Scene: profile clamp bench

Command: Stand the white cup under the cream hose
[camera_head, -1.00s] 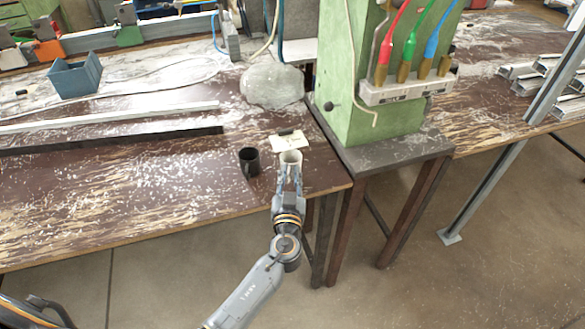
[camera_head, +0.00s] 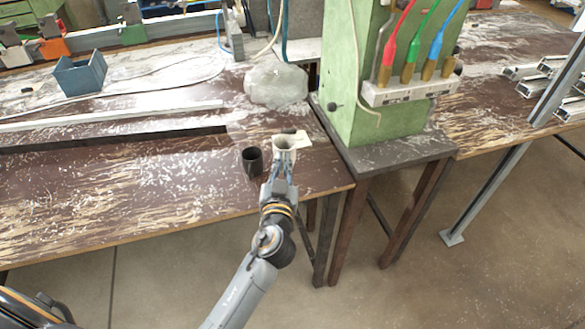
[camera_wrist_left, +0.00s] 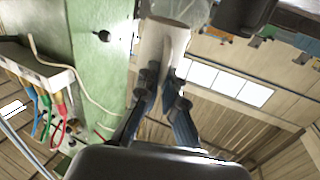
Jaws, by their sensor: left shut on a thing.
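The white cup (camera_head: 285,147) is upright or nearly so in the fingers of my left gripper (camera_head: 280,170), near the right end of the brown bench. It seems to be held above the bench top, though the gap is hard to judge. In the left wrist view the white cup (camera_wrist_left: 163,48) is between the fingers of my left gripper (camera_wrist_left: 160,85). A thin cream hose (camera_head: 357,68) hangs down the side of the green machine (camera_head: 345,90), right of the cup and apart from it; the hose also shows in the left wrist view (camera_wrist_left: 88,84). My right gripper is not in view.
A black cup (camera_head: 252,162) stands just left of the white cup. A pale card (camera_head: 301,140) lies partly behind the white cup. A grey lump (camera_head: 275,84) lies farther back, near another cream hose (camera_head: 267,42). Red, green and blue plugs sit on the machine. The bench's left front is clear.

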